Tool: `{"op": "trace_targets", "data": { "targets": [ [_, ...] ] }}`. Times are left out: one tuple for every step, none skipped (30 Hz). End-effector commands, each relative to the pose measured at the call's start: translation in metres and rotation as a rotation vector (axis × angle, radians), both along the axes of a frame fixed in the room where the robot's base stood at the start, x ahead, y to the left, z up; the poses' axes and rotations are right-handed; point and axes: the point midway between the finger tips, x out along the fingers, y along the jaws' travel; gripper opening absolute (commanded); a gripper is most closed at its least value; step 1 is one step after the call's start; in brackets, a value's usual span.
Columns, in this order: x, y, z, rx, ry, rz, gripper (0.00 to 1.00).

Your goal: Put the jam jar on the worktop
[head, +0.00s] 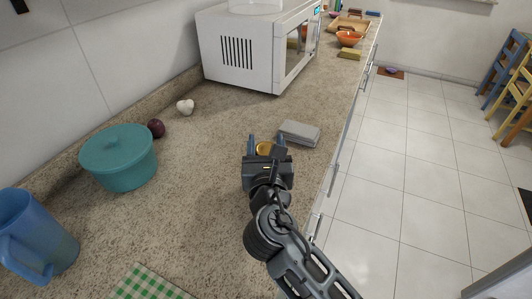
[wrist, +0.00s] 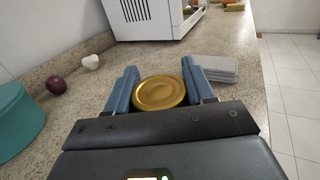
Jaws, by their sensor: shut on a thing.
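The jam jar shows as a round gold lid (wrist: 159,92) between the two blue fingers of my gripper (wrist: 162,90) in the wrist view. My gripper is shut on it, with a finger against each side. In the head view the gold lid (head: 264,148) shows between the fingertips of my gripper (head: 267,146), over the worktop (head: 210,180). The jar's body is hidden under the lid and behind the gripper, so I cannot tell whether its base touches the worktop.
A grey box-like stack (head: 299,133) lies just right of my gripper. A white microwave (head: 258,45) stands behind. A teal lidded pot (head: 119,158), a dark red onion (head: 156,128), a garlic bulb (head: 185,106) and a blue jug (head: 36,235) stand left. Bare worktop lies between.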

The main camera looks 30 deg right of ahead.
Motion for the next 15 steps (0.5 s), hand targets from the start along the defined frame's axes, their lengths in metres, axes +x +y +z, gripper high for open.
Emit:
{"op": "trace_targets", "data": {
  "targets": [
    [0.000, 0.000, -0.009, -0.003, 0.001, 0.001, 0.10],
    [0.000, 0.000, -0.012, -0.002, 0.001, 0.001, 0.10],
    [0.000, 0.000, -0.016, -0.002, 0.001, 0.001, 0.10],
    [0.000, 0.000, -0.018, -0.001, 0.000, 0.001, 0.10],
    [0.000, 0.000, -0.019, -0.001, 0.000, 0.001, 0.10],
    [0.000, 0.000, -0.020, -0.001, 0.000, 0.001, 0.10],
    [0.000, 0.000, -0.020, -0.002, -0.001, 0.001, 0.10],
    [0.000, 0.000, -0.020, -0.001, -0.002, 0.001, 0.10],
    [0.000, 0.000, -0.020, -0.001, -0.002, 0.001, 0.10],
    [0.000, 0.000, -0.020, -0.001, -0.002, 0.001, 0.10],
    [0.000, 0.000, -0.020, -0.001, -0.002, 0.001, 0.10],
    [0.000, 0.000, -0.020, -0.001, -0.002, 0.001, 0.10],
    [0.000, 0.000, -0.020, -0.001, -0.002, 0.001, 0.10],
    [0.000, 0.000, -0.020, -0.001, -0.002, 0.001, 0.10],
    [0.000, 0.000, -0.022, 0.000, -0.001, 0.001, 0.10]
  ]
}}
